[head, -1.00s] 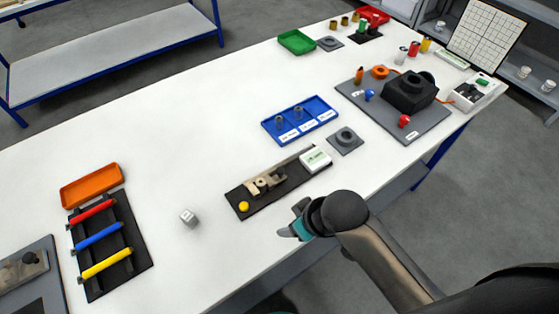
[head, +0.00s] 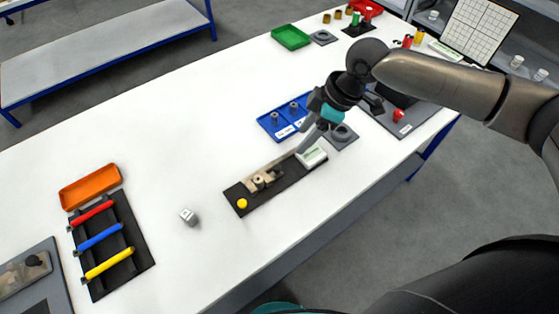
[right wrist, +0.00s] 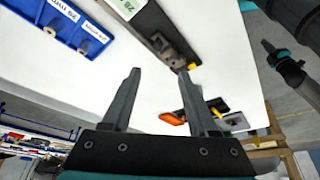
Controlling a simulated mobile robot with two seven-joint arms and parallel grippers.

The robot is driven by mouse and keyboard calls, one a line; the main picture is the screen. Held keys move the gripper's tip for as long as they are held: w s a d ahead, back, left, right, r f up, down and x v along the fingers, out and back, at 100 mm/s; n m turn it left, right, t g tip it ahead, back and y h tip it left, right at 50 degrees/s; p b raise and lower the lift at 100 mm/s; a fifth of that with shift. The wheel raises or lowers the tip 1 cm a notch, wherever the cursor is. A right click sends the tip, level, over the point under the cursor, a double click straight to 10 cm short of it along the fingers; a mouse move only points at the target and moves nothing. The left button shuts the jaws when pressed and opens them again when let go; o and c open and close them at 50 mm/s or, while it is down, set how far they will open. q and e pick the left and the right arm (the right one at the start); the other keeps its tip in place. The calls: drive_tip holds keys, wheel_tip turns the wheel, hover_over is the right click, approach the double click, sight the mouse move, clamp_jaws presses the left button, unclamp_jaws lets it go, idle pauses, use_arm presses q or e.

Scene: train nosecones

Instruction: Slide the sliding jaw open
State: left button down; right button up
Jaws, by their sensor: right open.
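The tan vise with the sliding jaw (head: 262,180) sits on a long black base plate (head: 284,187) near the table's front edge. A yellow knob (head: 242,203) is at the plate's left end and a white labelled block at its right end. The vise also shows beyond my fingers in the right wrist view (right wrist: 172,48). My right gripper (head: 305,147) is open and empty, above the plate's right end, apart from the jaw. What seems to be my left gripper (right wrist: 292,72) shows at the right wrist view's right side; its fingers are unclear.
A blue tray (head: 270,128) and a grey plate with a ring (head: 342,134) lie just behind the right gripper. A rack of coloured bars (head: 103,240) is farther left. The table between is clear.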

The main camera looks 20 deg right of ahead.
sight(278, 167)
drive_tip(key=x, duration=0.5)
drive_tip(key=b+x, duration=0.1)
drive_tip(key=x, duration=0.8)
drive_tip(key=shift+w+d+f, duration=0.15)
drive_tip(key=shift+f, duration=0.2)
clamp_jaws()
idle(0.9)
